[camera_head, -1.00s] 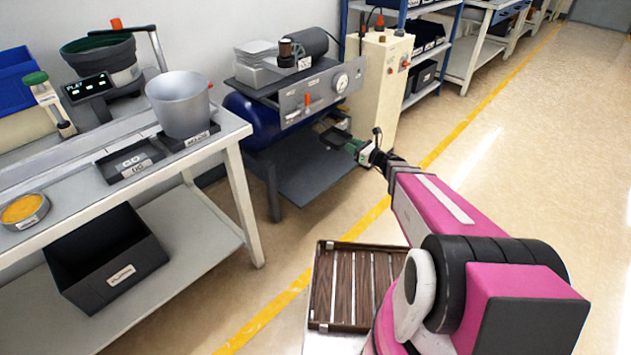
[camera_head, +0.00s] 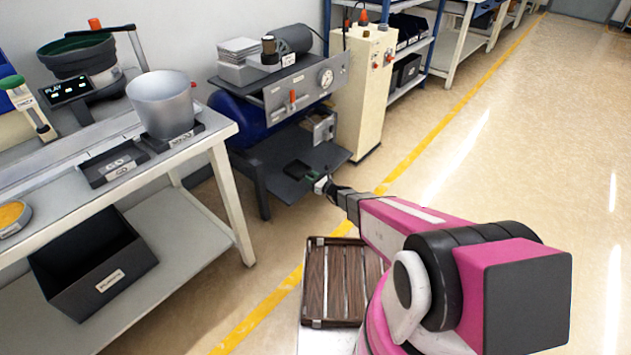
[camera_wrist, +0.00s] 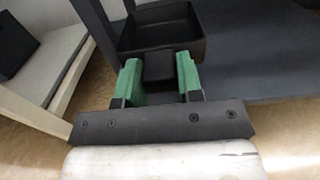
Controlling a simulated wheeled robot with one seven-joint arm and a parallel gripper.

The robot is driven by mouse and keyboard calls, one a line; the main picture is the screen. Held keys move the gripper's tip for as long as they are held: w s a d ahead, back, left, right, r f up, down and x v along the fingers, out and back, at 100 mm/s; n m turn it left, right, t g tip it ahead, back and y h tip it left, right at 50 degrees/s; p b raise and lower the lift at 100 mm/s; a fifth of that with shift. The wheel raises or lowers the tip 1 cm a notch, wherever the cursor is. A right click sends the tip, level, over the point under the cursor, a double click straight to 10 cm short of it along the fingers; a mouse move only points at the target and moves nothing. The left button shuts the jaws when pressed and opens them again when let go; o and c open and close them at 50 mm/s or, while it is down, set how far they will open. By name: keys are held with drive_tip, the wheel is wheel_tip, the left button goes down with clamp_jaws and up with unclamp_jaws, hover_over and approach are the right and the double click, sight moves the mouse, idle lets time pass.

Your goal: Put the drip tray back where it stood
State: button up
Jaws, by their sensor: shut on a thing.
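The drip tray (camera_wrist: 158,30) is a small dark, open box with a block-like tab at its near side. In the wrist view my gripper (camera_wrist: 159,72), with green fingers, is shut on this tab. In the head view the tray (camera_head: 297,170) is a small dark shape by my gripper (camera_head: 321,184), over the dark lower shelf (camera_head: 268,150) of the blue-tank unit. Whether the tray touches the shelf I cannot tell. Its inside looks empty in the wrist view.
The blue tank (camera_head: 243,120) and a gauge panel (camera_head: 305,86) stand above the shelf. A white table leg (camera_head: 232,205) is to the left and a cream cabinet (camera_head: 362,90) to the right. A slatted wooden rack (camera_head: 336,280) is near my arm.

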drive_tip(key=w+d+f, duration=0.2)
drive_tip(key=w+f, duration=0.5)
drive_tip(key=f, duration=0.1)
drive_tip(key=shift+w+d+f, duration=0.2)
drive_tip(key=shift+d+f, duration=0.1)
drive_tip(key=shift+d, duration=0.05)
drive_tip(key=shift+f, duration=0.1)
drive_tip(key=o, duration=0.9)
drive_tip(key=shift+o, duration=0.2)
